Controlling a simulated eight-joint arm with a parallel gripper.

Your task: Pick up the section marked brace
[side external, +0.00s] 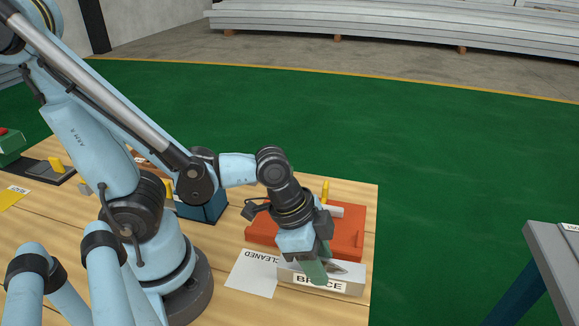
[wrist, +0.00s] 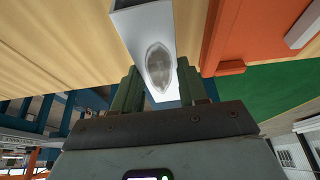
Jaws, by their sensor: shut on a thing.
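The section marked brace (side external: 350,287) is a pale grey metal bar with a white label on its near face. It is near the front right of the wooden table, right of the sheet marked CLEANED (side external: 250,274). My gripper (side external: 318,272) points down and is shut on it; one green finger partly covers the label. In the wrist view the section (wrist: 148,22) runs up from between the green fingers (wrist: 160,90), with an oval recess on its face. I cannot tell whether its underside touches the table.
An orange tray (side external: 350,241) with a white piece and a yellow peg stands right behind the section. A dark blue box (side external: 203,210) is farther left. The table's right edge is close; beyond it are green floor and a grey bench (side external: 555,245).

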